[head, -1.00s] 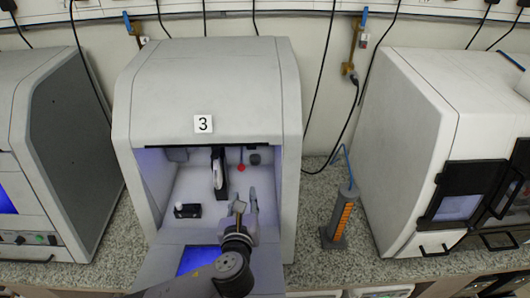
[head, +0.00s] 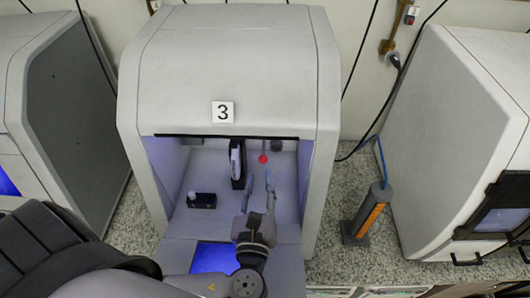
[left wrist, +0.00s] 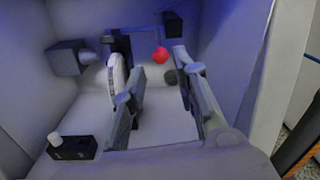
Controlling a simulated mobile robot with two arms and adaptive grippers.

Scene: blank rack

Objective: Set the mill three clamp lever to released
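Mill three (head: 222,112) is the pale machine marked "3", with its front opening uncovered. Inside hangs a thin lever with a red ball knob (head: 263,158); the knob also shows in the left wrist view (left wrist: 160,55). I take this as the clamp lever; its setting cannot be read. My left gripper (head: 260,183) is inside the opening, in front of and a little below the knob. Its fingers are apart and empty. In the left wrist view the knob shows between and beyond the fingertips (left wrist: 160,66), apparently not touched. My right gripper is not in view.
A white disc on a dark mount (head: 237,164) stands just left of the fingers. A black box with a white knob (head: 202,200) sits on the chamber floor at left. The chamber side walls bound the space. A grey and orange cylinder (head: 368,214) stands outside at right.

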